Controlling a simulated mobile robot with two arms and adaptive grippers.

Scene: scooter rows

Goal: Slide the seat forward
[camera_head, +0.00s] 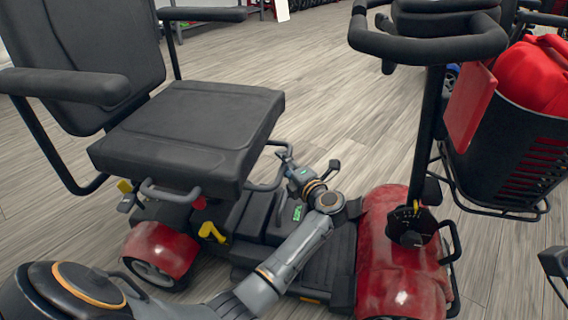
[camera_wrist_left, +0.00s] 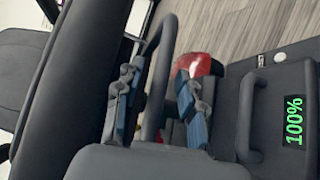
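The scooter's dark padded seat (camera_head: 190,125) is at the left of the head view, with its backrest upright behind it. A curved grey bar (camera_wrist_left: 160,80) runs beside the seat's underside in the wrist view; it also shows below the seat's right edge in the head view (camera_head: 268,187). My left gripper (camera_head: 286,158) is at this bar. In the wrist view its two blue-grey fingers (camera_wrist_left: 157,108) stand apart, one on each side of the bar, with a gap visible.
The red front body (camera_head: 385,250) and the handlebar (camera_head: 428,45) stand right of my left arm. A basket (camera_head: 515,140) with a red bag hangs at the right. A yellow lever (camera_head: 212,232) is below the seat. Grey floor is open behind.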

